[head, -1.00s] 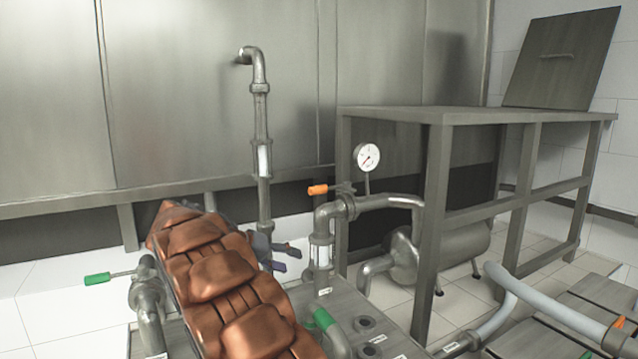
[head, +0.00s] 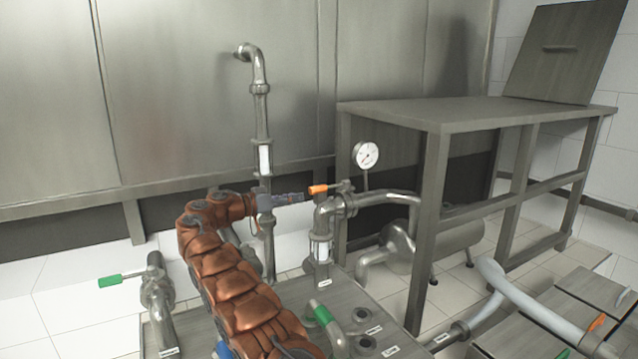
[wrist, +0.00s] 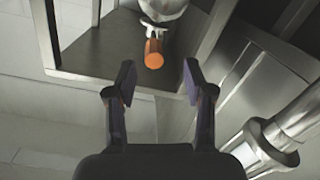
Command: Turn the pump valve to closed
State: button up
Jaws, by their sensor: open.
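The pump valve's orange handle (head: 318,189) sticks out to the left from the pipe just below the round gauge. In the wrist view the orange handle (wrist: 153,54) shows end-on, ahead of and between the two fingers. My gripper (head: 303,197) is close to the left end of the handle in the head view. In the wrist view my gripper (wrist: 158,85) is open with nothing between its dark fingers. Whether a fingertip touches the handle cannot be told from the head view.
A green-handled valve (head: 110,281) is at the left and another green handle (head: 322,313) is at the front. A vertical pipe (head: 262,130) stands behind my gripper. A gauge (head: 366,155) is above the valve, and a steel table (head: 470,112) stands to the right.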

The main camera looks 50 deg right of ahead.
aim_at(319, 190)
jog(key=shift+s+d+r+m+g+p, duration=0.25)
jog(key=shift+d+r+m+p, duration=0.25)
jog(key=shift+m, duration=0.4)
jog(key=shift+s+d+g, duration=0.1)
jog(key=shift+d+g, duration=0.15)
jog(key=shift+d, duration=0.05)
jog(key=p+x, duration=0.2)
jog(key=x, duration=0.4)
jog(key=shift+d+r+p, duration=0.1)
jog(key=shift+r+p, duration=0.1)
jog(key=shift+p, duration=0.1)
jog(key=shift+s+d+f, duration=0.15)
jog(key=shift+d, duration=0.45)
jog(key=shift+c, duration=0.4)
grip_shut()
